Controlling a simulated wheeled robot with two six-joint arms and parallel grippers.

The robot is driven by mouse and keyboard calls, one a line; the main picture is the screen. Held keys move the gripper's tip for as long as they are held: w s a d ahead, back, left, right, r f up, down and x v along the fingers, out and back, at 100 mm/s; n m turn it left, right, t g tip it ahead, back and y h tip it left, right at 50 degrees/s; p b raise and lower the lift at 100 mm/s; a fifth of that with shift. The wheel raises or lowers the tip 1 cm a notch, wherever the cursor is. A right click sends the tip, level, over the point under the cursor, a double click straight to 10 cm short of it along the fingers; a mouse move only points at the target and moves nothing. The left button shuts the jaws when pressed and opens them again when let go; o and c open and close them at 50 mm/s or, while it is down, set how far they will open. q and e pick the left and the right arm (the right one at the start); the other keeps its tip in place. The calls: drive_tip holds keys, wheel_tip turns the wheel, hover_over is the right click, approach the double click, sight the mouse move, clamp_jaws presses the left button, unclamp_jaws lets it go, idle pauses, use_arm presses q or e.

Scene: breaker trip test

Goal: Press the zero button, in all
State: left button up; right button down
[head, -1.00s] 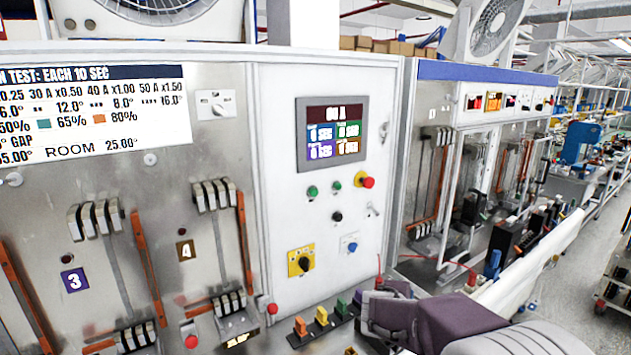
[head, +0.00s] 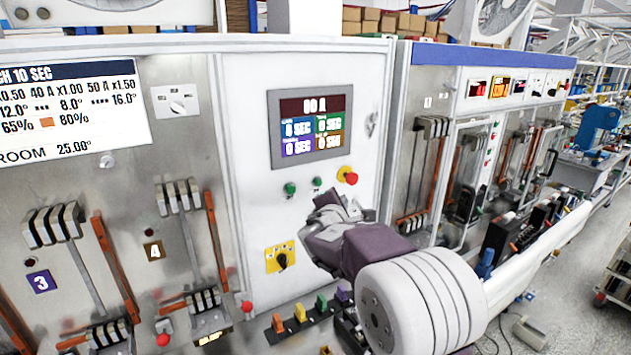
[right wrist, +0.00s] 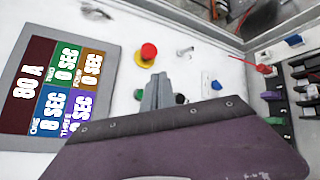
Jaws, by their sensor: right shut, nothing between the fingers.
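The control panel (head: 235,185) has a screen (head: 310,125) with a current readout and four coloured tiles in seconds. Two green buttons (head: 290,188) sit below it. I cannot read any button label, so I cannot tell which is the zero button. My right gripper (head: 332,202) is shut and empty in front of the panel's lower right, hiding part of it in the head view. In the right wrist view, its fingertips (right wrist: 158,90) show between a green button (right wrist: 138,94) and a black button (right wrist: 180,98); contact is unclear. My left gripper is out of view.
A red stop knob (head: 350,178) on yellow protrudes above my right gripper. Coloured levers (head: 300,313) stand below on the bench.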

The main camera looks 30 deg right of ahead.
sight(318, 183)
drive_tip(key=w+p, duration=0.6)
drive_tip(key=w, duration=0.3)
drive_tip(key=shift+f, duration=0.15)
drive_tip(key=shift+a, duration=0.2)
drive_tip(key=shift+w, duration=0.1)
idle(1.7)
drive_tip(key=shift+w, duration=0.3)
